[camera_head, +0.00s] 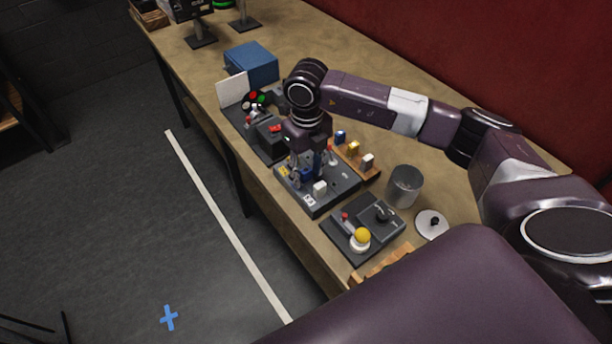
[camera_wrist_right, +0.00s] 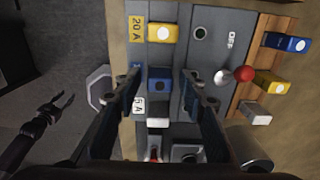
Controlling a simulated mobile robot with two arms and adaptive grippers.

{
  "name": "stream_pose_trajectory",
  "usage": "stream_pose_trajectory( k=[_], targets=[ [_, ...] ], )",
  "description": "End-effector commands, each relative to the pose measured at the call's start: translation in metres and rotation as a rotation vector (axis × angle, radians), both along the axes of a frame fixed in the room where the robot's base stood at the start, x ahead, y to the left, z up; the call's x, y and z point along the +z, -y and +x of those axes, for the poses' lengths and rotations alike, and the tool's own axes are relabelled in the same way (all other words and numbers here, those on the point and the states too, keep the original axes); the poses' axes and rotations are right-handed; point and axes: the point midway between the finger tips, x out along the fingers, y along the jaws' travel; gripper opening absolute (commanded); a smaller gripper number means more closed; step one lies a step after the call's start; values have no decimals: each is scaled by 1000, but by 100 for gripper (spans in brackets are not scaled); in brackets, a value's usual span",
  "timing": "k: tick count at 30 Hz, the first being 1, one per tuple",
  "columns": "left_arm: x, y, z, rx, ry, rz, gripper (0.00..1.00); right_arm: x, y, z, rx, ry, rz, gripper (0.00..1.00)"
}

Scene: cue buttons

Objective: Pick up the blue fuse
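A blue fuse (camera_wrist_right: 160,86) sits in the dark fuse panel, between a yellow fuse (camera_wrist_right: 162,33) and a white fuse (camera_wrist_right: 158,122). It also shows in the head view (camera_head: 306,174), partly hidden by my gripper. My right gripper (camera_head: 309,180) points down over the panel. In the wrist view its open fingers (camera_wrist_right: 160,82) stand on either side of the blue fuse, with a gap on each side. A second blue fuse (camera_head: 340,137) is on the wooden rack behind the panel. My left gripper (camera_wrist_right: 64,98) shows in the wrist view, away from the bench, its fingers apart.
The fuse panel (camera_head: 335,200) has a red-knobbed lever (camera_wrist_right: 243,74) and an OFF label. The wooden rack (camera_head: 372,176) also holds yellow and white fuses. A metal cup (camera_head: 404,187), a joystick box (camera_head: 378,235) and a button box (camera_head: 268,140) stand close by.

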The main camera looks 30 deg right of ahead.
Motion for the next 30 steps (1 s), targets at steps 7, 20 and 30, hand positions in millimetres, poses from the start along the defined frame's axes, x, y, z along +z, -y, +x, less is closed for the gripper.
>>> stream_pose_trajectory(
  k=[7, 20, 30],
  targets=[
    [-1, -1, -6, 0, -8, 2, 40, 0, 0, 0, 0, 0, 0, 8],
    [-3, -5, -10, -1, -16, 7, 40, 4, 0, 1, 1, 1, 1, 0],
    [-20, -5, -10, -1, -15, 7, 40, 56, 0, 2, 1, 8, 1, 0]
  ],
)
